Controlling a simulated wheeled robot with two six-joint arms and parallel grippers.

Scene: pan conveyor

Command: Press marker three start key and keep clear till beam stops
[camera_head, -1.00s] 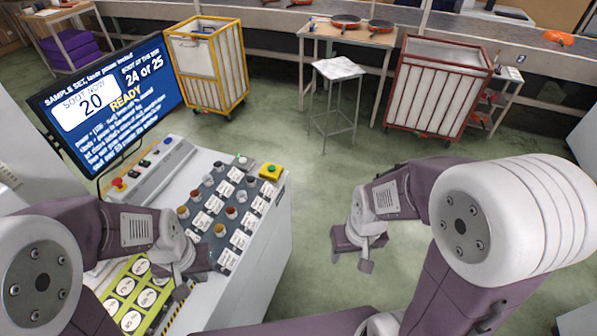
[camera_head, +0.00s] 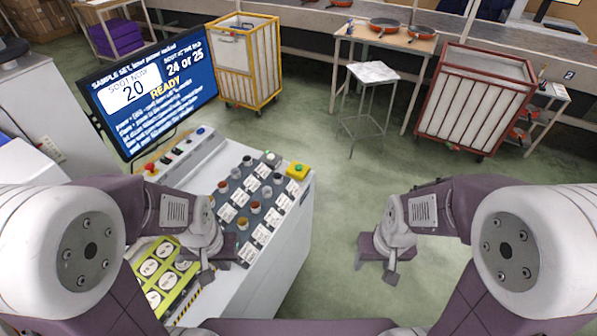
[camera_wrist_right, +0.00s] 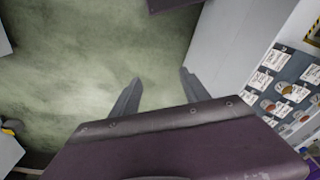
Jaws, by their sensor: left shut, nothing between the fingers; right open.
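A control console has a sloped dark panel (camera_head: 233,222) with several small round cups or knobs beside white labels too small to read. A yellow box with a green button (camera_head: 297,171) sits at its far right corner. I cannot tell which key is marker three's. A screen (camera_head: 150,95) reads "SPOT NOW 20", "24 or 25" and "READY". A yellow-green plate (camera_head: 163,283) with white numbered discs lies at the near left, partly hidden by my left arm. My left gripper (camera_head: 208,275) is shut over the console's near part. My right gripper (camera_head: 382,268) is open and empty; its fingers show in the right wrist view (camera_wrist_right: 158,92).
A red knob (camera_head: 150,167) and small buttons line the console's back strip. Beyond stand a yellow-framed cart (camera_head: 250,65), a stool (camera_head: 372,72), a red-framed cart (camera_head: 474,100) and a bench with orange pans (camera_head: 388,25). Green floor right of the console is clear.

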